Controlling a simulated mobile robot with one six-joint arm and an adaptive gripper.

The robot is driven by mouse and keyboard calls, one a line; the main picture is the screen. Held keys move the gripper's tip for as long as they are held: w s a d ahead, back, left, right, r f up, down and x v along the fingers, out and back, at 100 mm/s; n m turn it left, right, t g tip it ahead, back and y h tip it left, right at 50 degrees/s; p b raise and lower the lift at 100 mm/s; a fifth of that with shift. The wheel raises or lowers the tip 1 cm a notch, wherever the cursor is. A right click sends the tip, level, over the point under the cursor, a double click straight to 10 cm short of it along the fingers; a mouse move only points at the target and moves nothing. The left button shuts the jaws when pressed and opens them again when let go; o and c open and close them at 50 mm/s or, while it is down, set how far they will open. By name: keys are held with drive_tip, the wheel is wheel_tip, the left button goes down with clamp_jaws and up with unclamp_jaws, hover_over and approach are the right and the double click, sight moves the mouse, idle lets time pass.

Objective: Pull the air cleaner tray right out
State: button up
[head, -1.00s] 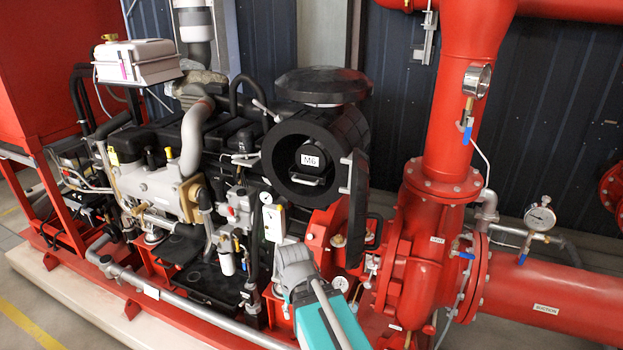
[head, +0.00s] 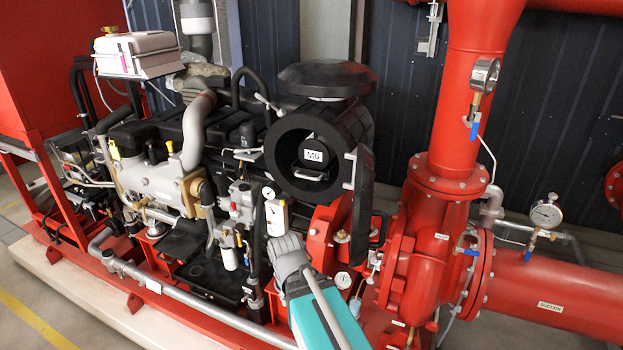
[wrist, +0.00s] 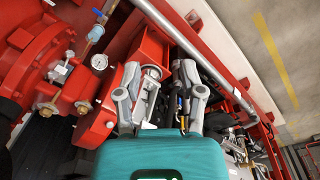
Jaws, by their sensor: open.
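The air cleaner (head: 283,150) is a black drum on the engine, in the middle of the head view. Its round mouth is open toward me. The tray (head: 313,157), marked M6, sits inside that mouth with a bar handle (head: 311,175) low on its face. The black lid (head: 361,200) stands swung open at the right of the mouth, with a loop handle. My gripper (wrist: 160,75) is open and empty in the wrist view, its grey fingers spread, pointing toward the red frame. The air cleaner does not show in the wrist view. My teal arm rises below the air cleaner in the head view.
The red pump (head: 421,265) and its upright pipe stand right of the lid. A white gauge (head: 342,281) sits low beside my arm. A grey pipe (head: 190,302) runs along the front of the base. Floor in front at the left is clear.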

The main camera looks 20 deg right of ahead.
drive_tip(key=w+d+r+n+t+h+p, duration=0.1)
drive_tip(key=w+d+r+t+h, duration=0.1)
drive_tip(key=w+d+r+h, duration=0.3)
drive_tip(key=w+d+r+n+t+h+p, duration=0.1)
drive_tip(key=w+d+n+t, duration=0.1)
drive_tip(key=w, duration=0.5)
drive_tip(key=n+t+h, duration=0.4)
drive_tip(key=n+t, duration=0.2)
drive_tip(key=t, duration=0.1)
approach(310, 178)
drive_tip(key=s+a, duration=0.2)
drive_tip(key=a, duration=0.1)
drive_tip(key=shift+d+r+p, duration=0.1)
drive_tip(key=shift+r+p, duration=0.15)
drive_tip(key=shift+p, duration=0.15)
drive_tip(key=shift+w, duration=0.1)
drive_tip(key=b+x, duration=0.3)
drive_tip(key=x, duration=1)
drive_tip(key=shift+w+d+f, duration=0.15)
drive_tip(key=shift+d, duration=0.3)
clamp_jaws()
